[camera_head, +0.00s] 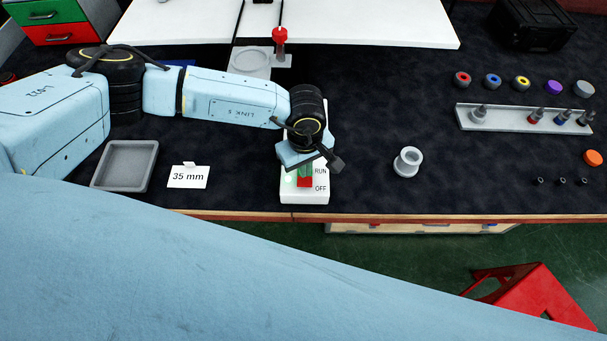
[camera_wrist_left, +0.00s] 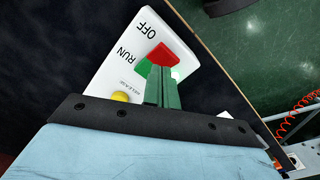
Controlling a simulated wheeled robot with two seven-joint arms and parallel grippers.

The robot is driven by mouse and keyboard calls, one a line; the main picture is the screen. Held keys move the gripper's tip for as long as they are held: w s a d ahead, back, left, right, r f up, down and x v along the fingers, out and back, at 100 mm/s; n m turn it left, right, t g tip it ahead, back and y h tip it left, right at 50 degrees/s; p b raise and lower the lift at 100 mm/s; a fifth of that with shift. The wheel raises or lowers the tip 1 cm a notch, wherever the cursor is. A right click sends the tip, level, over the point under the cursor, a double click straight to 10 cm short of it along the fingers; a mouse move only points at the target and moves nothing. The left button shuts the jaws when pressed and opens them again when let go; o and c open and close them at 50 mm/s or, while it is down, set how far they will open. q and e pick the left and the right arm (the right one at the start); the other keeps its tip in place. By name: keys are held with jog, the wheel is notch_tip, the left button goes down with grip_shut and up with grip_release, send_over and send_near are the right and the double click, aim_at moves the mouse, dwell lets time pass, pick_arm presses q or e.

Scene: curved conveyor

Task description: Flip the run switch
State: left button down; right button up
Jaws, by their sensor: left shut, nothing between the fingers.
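The run switch is a white box (camera_head: 317,197) marked RUN and OFF, near the front edge of the table. It also shows in the left wrist view (camera_wrist_left: 116,76). Its red part (camera_wrist_left: 163,55) is on the OFF side and a green part (camera_wrist_left: 142,68) is on the RUN side. A yellow button (camera_wrist_left: 121,96) marked RELEASE sits beside them. My left gripper (camera_wrist_left: 164,82) is shut and empty, with its green fingers over the switch. They hide part of the rocker, and I cannot tell whether they touch it. My right gripper is not in view.
A grey tray (camera_head: 127,164) and a "35 mm" card (camera_head: 188,177) lie left of the switch. A grey ring (camera_head: 407,162) stands to the right. A rack (camera_head: 522,119) with several pegs is farther right. The dark table between is clear.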

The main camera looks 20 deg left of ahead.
aim_at(305, 179)
pick_arm(q)
jog(key=shift+f+b, duration=1.35)
jog(key=shift+f, duration=0.15)
dwell(0.4)
jog(key=shift+s+r, duration=0.1)
jog(key=shift+r+p, duration=2.3)
jog(key=shift+r, duration=1.2)
